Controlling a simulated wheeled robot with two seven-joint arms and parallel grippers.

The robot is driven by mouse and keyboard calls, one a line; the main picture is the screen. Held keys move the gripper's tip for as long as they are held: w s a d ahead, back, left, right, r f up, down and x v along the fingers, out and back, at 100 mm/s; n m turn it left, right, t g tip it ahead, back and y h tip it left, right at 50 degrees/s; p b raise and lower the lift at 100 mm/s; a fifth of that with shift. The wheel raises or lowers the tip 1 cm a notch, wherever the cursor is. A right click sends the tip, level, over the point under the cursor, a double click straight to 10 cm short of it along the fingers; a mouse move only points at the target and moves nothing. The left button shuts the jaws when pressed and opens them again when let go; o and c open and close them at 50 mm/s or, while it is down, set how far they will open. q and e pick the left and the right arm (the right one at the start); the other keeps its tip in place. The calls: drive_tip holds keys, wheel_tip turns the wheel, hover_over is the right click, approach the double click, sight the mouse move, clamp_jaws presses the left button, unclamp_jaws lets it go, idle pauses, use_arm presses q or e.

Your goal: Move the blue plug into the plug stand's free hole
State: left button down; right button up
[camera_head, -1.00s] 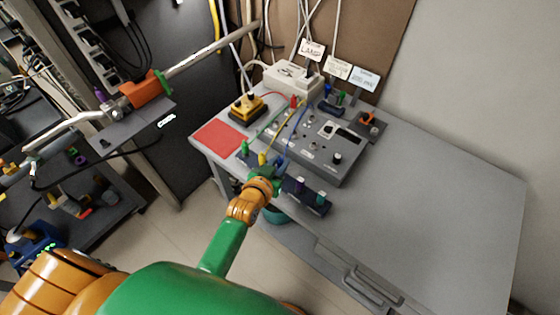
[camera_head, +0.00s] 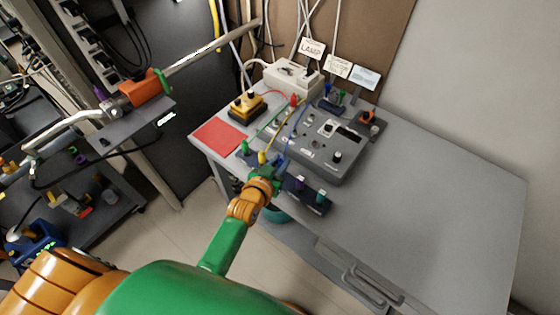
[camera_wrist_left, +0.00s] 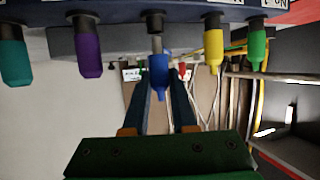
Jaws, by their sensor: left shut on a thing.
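My left gripper (camera_head: 272,172) is at the dark plug stand (camera_head: 290,186) on the table's near-left edge. In the left wrist view its two fingers (camera_wrist_left: 160,100) are shut on the blue plug (camera_wrist_left: 158,74). The blue plug's bare metal pin shows between its body and a dark socket of the stand (camera_wrist_left: 120,14). I cannot tell whether the pin tip is inside that hole. A yellow plug (camera_wrist_left: 213,48) and a green plug (camera_wrist_left: 257,48) sit on one side, a purple plug (camera_wrist_left: 88,55) and a teal plug (camera_wrist_left: 14,60) on the other. My right gripper is not in view.
A grey control box (camera_head: 325,150) with cables stands just behind the plug stand. A red mat (camera_head: 219,136), a yellow-black block (camera_head: 247,106) and a white power box (camera_head: 292,78) are farther left and back. The table's right side (camera_head: 440,200) is clear.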

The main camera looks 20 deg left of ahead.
use_arm(q)
drive_tip(key=shift+f+b, duration=0.85)
drive_tip(key=shift+f, duration=0.35)
drive_tip(key=c, duration=0.6)
unclamp_jaws()
drive_tip(key=shift+c, duration=0.2)
drive_tip(key=shift+s, duration=0.1)
drive_tip(key=p+v, duration=0.1)
drive_tip(key=v, duration=0.6)
